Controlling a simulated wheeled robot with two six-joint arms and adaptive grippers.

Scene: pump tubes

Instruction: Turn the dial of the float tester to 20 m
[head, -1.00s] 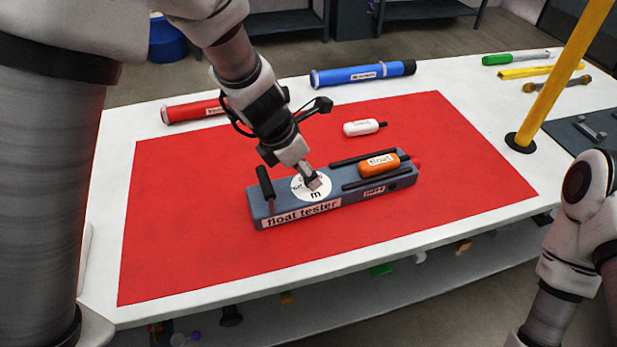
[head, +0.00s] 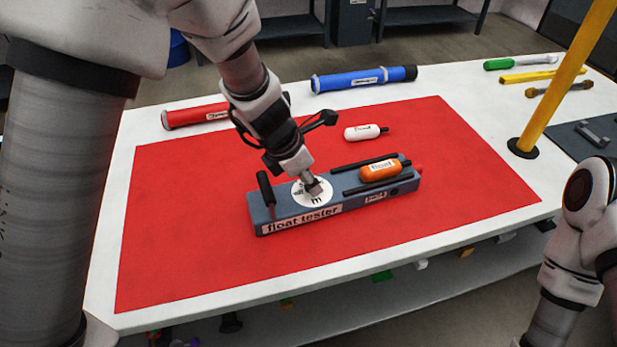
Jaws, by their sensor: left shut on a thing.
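The float tester (head: 345,205) is a grey-blue block lying on the red mat (head: 200,250). Its white round dial (head: 300,196) is on top near its left end, with an "m" at the front; the other dial marks are too small or covered to read. My left gripper (head: 314,188) comes down from above and is shut at the dial's middle, on what appears to be the dial's knob, which the fingers mostly hide. An orange float (head: 380,170) lies between two black rails on the tester's right part. A black upright handle (head: 266,186) stands at its left end. My right gripper is out of view.
A white float (head: 364,132) lies behind the tester. A red tube (head: 190,117) and a blue tube (head: 362,79) lie along the table's back. A yellow post (head: 566,75) stands at the right. The mat's front is clear.

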